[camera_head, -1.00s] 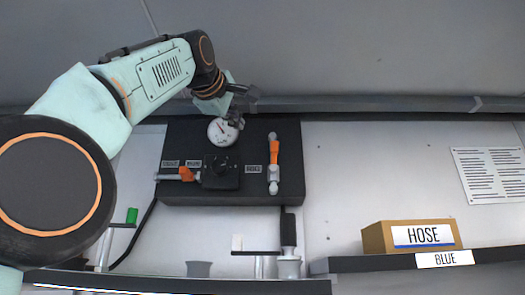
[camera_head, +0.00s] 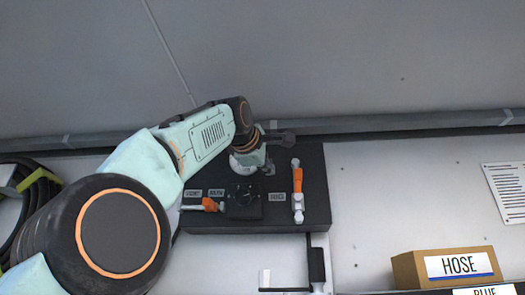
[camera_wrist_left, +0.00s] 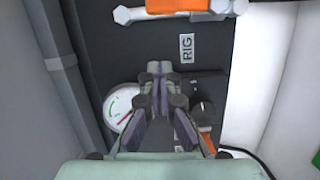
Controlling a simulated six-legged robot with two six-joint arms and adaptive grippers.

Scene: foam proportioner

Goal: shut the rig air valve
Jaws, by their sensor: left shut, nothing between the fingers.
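The rig air valve (camera_head: 297,190) is on the right of a black panel (camera_head: 318,215) in the head view, with its orange handle upright, in line with the white fittings. In the left wrist view the valve (camera_wrist_left: 180,8) is cut off by the top edge, beside a label reading RIG. My left gripper (camera_head: 284,138) is at the panel's top edge, up and left of the valve. In the left wrist view its fingers (camera_wrist_left: 160,68) are together and empty, pointing toward the label and apart from the handle. My right gripper is not in view.
A round gauge (camera_wrist_left: 124,105) and a black knob (camera_wrist_left: 203,108) sit on the panel near my left gripper. A second orange-handled valve (camera_head: 207,204) lies horizontally at the panel's left. A HOSE box (camera_head: 445,266) stands at lower right.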

